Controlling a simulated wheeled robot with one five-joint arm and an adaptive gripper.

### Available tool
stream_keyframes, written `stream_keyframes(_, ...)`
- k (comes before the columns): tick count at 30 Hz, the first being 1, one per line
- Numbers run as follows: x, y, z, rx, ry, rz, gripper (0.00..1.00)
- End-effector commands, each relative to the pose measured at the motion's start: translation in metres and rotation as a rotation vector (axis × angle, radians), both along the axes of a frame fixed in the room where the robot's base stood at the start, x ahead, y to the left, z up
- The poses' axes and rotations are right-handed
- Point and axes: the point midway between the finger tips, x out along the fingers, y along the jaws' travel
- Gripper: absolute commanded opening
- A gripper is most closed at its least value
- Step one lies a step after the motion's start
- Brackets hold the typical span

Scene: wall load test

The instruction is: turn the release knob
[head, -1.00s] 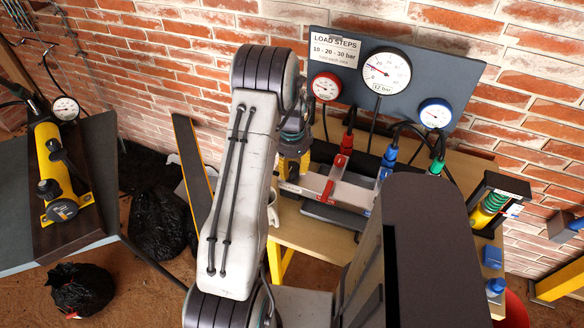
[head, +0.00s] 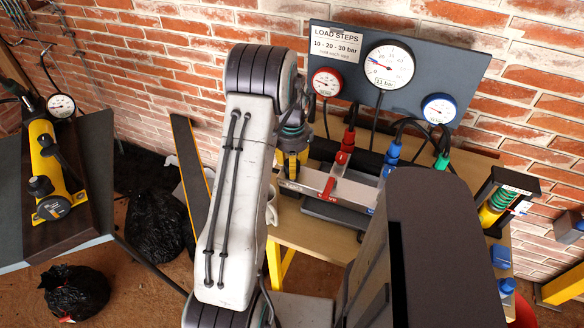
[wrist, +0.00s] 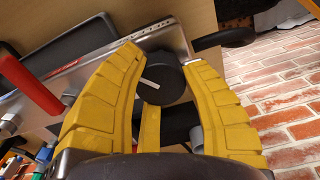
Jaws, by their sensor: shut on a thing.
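The release knob (wrist: 163,82) is a round black knob with a white pointer line, at the end of a grey metal manifold (wrist: 88,62) in the wrist view. In the head view my gripper (head: 291,168) is at the left end of the manifold (head: 345,190), partly behind my arm. The knob is hidden there. The large white gauge (head: 389,66) on the grey board reads 11 bar, its needle low on the dial.
A sign on the board (head: 440,60) reads "LOAD STEPS 10 - 20 - 30 bar". Red, blue and green hose couplings stand along the manifold on a wooden bench (head: 300,237). A yellow hand pump (head: 48,165) lies on the left table. Black bags (head: 76,291) lie on the floor.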

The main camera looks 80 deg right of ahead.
Motion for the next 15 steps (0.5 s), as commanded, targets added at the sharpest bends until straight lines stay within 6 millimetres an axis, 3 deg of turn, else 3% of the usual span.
stream_keyframes(15, 0.0001, 0.0017, -0.0036, 0.006, -0.001, 0.487, 0.10)
